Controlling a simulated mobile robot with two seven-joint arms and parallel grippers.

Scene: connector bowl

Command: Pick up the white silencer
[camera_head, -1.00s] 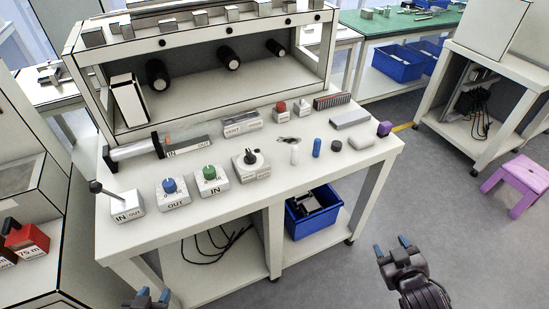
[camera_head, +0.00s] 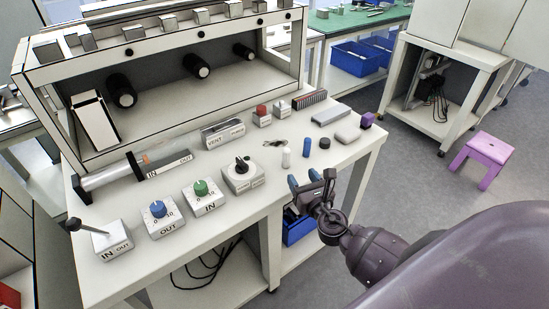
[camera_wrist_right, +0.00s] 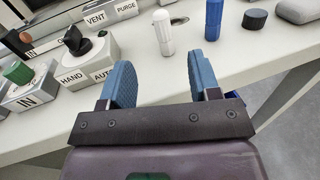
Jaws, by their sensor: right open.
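The white silencer (camera_head: 286,157) is a small white cylinder standing upright on the workbench (camera_head: 262,206), left of a blue cylinder (camera_head: 307,147). In the right wrist view the white silencer (camera_wrist_right: 163,32) stands ahead of the fingers, a little left of midway between them. My right gripper (camera_head: 311,178) is open and empty at the bench's front edge, short of the silencer. Its blue fingers (camera_wrist_right: 160,82) are spread wide in the wrist view. My left gripper is not in view.
A black round cap (camera_head: 324,143) and a grey rounded block (camera_head: 347,134) stand right of the blue cylinder. The HAND/AUTO selector switch (camera_head: 242,174) is on the left. A blue bin (camera_head: 297,228) sits below the bench. A purple stool (camera_head: 482,157) stands on the floor at right.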

